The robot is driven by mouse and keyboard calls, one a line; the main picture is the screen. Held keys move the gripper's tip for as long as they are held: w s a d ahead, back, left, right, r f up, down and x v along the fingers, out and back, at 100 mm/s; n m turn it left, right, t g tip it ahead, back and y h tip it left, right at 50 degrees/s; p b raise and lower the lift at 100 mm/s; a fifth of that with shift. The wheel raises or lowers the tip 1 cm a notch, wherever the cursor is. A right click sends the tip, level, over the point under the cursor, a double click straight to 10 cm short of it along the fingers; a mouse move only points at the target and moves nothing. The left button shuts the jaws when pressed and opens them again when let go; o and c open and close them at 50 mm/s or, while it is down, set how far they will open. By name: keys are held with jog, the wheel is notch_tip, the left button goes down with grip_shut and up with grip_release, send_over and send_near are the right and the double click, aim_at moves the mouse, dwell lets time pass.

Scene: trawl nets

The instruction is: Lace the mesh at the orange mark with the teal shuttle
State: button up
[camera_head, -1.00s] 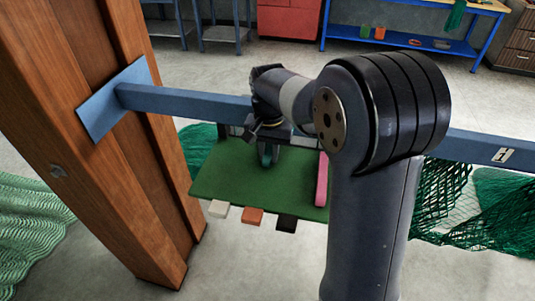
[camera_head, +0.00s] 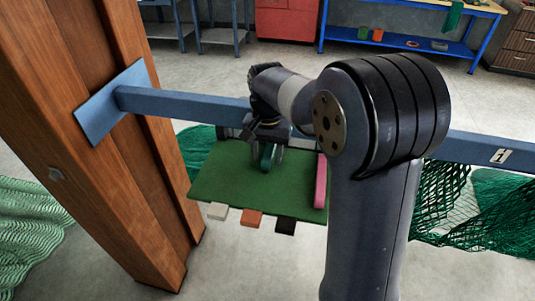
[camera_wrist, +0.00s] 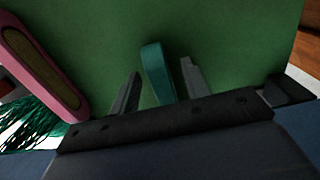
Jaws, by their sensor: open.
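The teal shuttle (camera_head: 267,157) lies on the green board (camera_head: 235,190), partly hidden by my gripper in the head view. My gripper (camera_head: 266,150) is over the board, pointing down. In the wrist view the teal shuttle (camera_wrist: 156,72) stands between the two fingers of my gripper (camera_wrist: 160,82), with a gap on each side. The fingers are open. A pink shuttle (camera_head: 321,183) lies to the right on the board and shows at the left of the wrist view (camera_wrist: 38,58). The green net (camera_head: 440,205) hangs at the right; I cannot see an orange mark on its mesh.
White, orange (camera_head: 251,219) and black tabs stick out from the board's front edge. A blue rail (camera_head: 190,103) crosses behind the board. A wooden post (camera_head: 120,150) stands at the left. Loose green net (camera_head: 30,225) lies on the floor.

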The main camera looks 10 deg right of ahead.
aim_at(265, 164)
notch_tip(265, 164, up, 10)
jog(key=shift+b, duration=0.4)
notch_tip(265, 164, down, 11)
jog(key=shift+s+r+p, duration=0.1)
jog(key=shift+r+p, duration=0.1)
jog(key=shift+p, duration=0.35)
jog(key=shift+s+a+f+b, duration=0.15)
jog(key=shift+s+a+b, duration=0.2)
jog(key=shift+s+b, duration=0.35)
jog(key=shift+s+a, duration=0.15)
jog(key=shift+s, duration=0.5)
